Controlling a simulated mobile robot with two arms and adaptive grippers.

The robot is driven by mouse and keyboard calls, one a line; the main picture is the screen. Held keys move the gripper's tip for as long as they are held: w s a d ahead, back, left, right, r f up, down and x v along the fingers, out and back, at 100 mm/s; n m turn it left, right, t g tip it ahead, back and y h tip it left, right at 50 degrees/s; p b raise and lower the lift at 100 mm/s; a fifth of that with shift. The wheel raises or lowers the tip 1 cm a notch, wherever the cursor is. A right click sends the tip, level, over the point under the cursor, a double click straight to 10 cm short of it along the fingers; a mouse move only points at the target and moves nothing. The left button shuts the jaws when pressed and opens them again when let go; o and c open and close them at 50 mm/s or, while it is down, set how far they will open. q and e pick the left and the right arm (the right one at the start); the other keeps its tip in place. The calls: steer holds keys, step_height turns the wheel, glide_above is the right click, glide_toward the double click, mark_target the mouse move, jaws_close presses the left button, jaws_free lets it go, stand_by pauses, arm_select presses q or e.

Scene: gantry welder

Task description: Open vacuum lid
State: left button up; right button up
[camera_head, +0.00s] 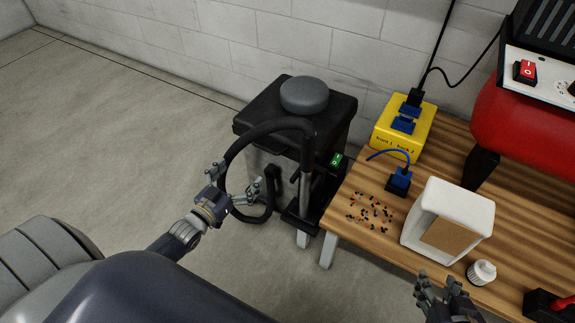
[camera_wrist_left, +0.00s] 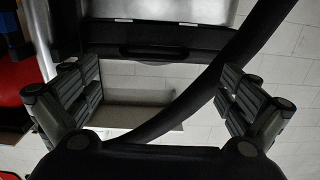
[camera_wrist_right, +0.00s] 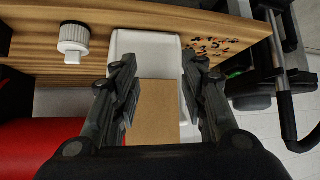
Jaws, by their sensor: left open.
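The vacuum stands on the floor against the wall, with a grey metallic body (camera_head: 262,160). Its black lid (camera_head: 338,108) is seated on top and carries a round grey cap (camera_head: 304,94). A black hose (camera_head: 240,143) curves down its front and also crosses the left wrist view (camera_wrist_left: 207,80). My left gripper (camera_head: 233,180) is open and empty, in front of the vacuum beside the hose; whether it touches the hose I cannot tell. My right gripper (camera_head: 439,281) is open and empty at the table's front, and its fingers spread before the white container (camera_wrist_right: 145,43).
A wooden table (camera_head: 345,235) stands right of the vacuum. The floor at left is clear.

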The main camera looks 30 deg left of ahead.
mark_target(265, 149)
arm_select(q)
steer(key=w+b, duration=0.1)
steer(key=w, duration=0.2)
steer(key=w+d+b, duration=0.1)
steer(key=w, duration=0.3)
steer(key=w+r+b, duration=0.1)
steer(key=w, duration=0.2)
steer(key=shift+w+d, duration=0.3)
steer(key=shift+w, duration=0.3)
arm_select(e)
steer(key=w+a+r+t+y, duration=0.1)
steer(key=w+r+t, duration=0.2)
steer(key=r, duration=0.4)
steer(key=w+a+r+t+y, duration=0.1)
steer(key=w+a+r+t, duration=0.1)
steer(key=r+t, duration=0.3)
steer(key=shift+w+r+t+y, duration=0.4)
steer(key=shift+w+r, duration=0.15)
steer(key=shift+r, duration=1.05)
